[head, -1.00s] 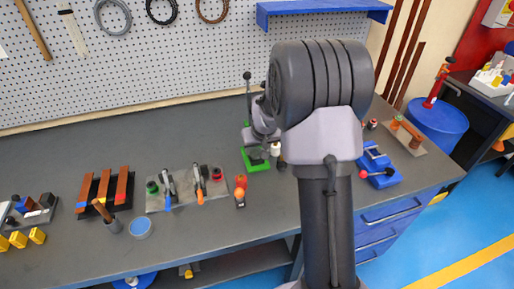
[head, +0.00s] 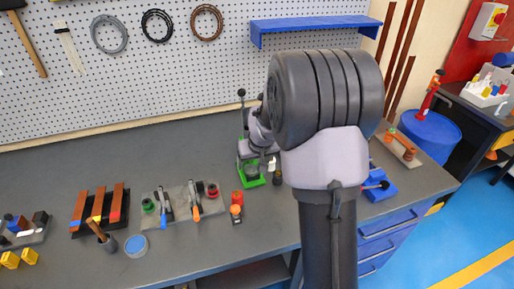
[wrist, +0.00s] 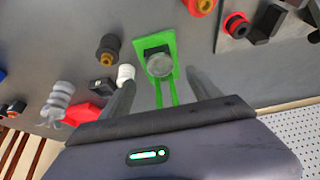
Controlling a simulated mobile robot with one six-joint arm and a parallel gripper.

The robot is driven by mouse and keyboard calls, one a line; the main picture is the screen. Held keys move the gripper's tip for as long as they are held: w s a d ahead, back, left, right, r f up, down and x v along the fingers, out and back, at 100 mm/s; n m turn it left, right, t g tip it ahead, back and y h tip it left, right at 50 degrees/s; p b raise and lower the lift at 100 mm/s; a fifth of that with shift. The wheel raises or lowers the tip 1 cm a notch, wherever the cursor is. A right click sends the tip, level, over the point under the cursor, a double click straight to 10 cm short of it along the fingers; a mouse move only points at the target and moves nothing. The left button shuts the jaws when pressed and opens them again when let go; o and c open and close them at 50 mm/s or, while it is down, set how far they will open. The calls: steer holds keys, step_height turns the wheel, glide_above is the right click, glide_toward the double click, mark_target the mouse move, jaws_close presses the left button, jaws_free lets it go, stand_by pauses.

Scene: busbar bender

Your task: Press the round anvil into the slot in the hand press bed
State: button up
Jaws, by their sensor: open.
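The green hand press (head: 252,181) stands on the bench, partly hidden behind my arm in the head view; its black-knobbed lever (head: 241,94) points up. In the wrist view, its green base (wrist: 144,42) lies beyond my fingertips. A round grey metallic piece (wrist: 159,65) shows over that base; I cannot tell whether it is the anvil or part of the press, nor whether it sits in the slot. My gripper (wrist: 158,78) is open, its fingers spread to either side of the press, with nothing seen clasped between them.
Beside the press are a white piece (wrist: 125,73), a brass-and-black piece (wrist: 108,47), a black block (wrist: 103,86) and a red piece (wrist: 85,113). A tool tray (head: 180,208) and copper bars (head: 99,207) lie left. Bench is clear behind them.

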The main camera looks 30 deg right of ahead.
steer(key=p+v, duration=0.3)
steer(key=v, duration=1)
steer(key=shift+r+p, duration=0.25)
steer(key=shift+p, duration=0.05)
steer(key=shift+s, duration=0.1)
